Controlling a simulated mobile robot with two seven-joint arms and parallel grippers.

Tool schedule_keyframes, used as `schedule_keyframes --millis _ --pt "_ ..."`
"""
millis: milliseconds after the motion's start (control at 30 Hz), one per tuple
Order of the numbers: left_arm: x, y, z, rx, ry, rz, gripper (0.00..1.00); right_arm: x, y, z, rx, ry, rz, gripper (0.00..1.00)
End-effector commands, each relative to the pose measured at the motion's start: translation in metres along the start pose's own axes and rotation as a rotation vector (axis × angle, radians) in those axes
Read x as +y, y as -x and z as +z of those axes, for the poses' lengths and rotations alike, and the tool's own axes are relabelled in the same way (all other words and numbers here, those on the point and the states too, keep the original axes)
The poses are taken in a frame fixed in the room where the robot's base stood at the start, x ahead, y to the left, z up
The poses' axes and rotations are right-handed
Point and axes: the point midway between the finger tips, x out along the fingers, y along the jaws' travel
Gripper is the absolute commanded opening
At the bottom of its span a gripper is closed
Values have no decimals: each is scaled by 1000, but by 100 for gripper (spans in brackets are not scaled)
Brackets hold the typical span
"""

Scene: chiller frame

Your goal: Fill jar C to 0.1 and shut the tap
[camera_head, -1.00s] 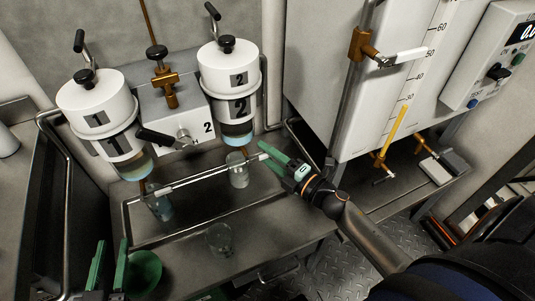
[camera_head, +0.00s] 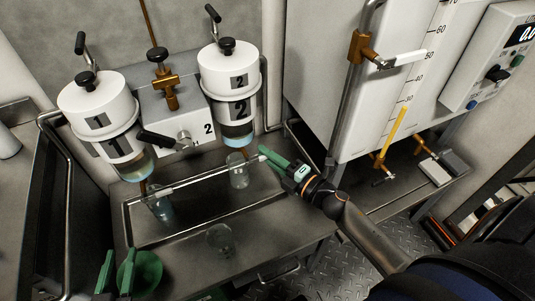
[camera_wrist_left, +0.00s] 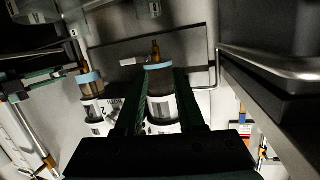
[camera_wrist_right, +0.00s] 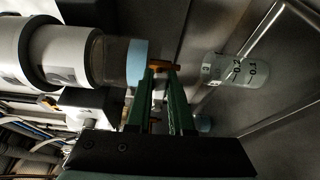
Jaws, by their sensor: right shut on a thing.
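My right gripper (camera_head: 265,153) is shut at the outlet under vessel 2 (camera_head: 240,107). In the right wrist view its tips (camera_wrist_right: 162,70) close on a brown tap part (camera_wrist_right: 160,64). A clear jar (camera_head: 238,172) stands below that outlet. In the right wrist view the jar (camera_wrist_right: 232,70) carries marks 0.1 and 0.2; its letter and fill level are unclear. Another jar (camera_head: 160,208) stands under vessel 1 (camera_head: 100,122), and a third (camera_head: 220,240) stands in front. My left gripper (camera_head: 117,274) is open and empty at the lower left, with parted fingers in its wrist view (camera_wrist_left: 160,78).
A green funnel (camera_head: 146,268) lies beside my left gripper. A white cabinet with a yellow gauge column (camera_head: 396,130) stands at the right. The bench around the front jar is clear.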

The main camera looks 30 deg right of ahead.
Motion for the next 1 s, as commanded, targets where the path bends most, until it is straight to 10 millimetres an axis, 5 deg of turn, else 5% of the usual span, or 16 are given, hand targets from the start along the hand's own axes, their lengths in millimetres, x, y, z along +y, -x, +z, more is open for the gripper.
schedule_keyframes --millis 200,400,1000 --pt "13 14 61 -255 78 19 38 6 0 0 0 62 -28 0" --pt "30 40 100 -483 144 47 38 18 0 -1 1 173 -73 0" --pt "37 45 78 -514 161 62 38 22 -2 -5 2 438 -180 0"
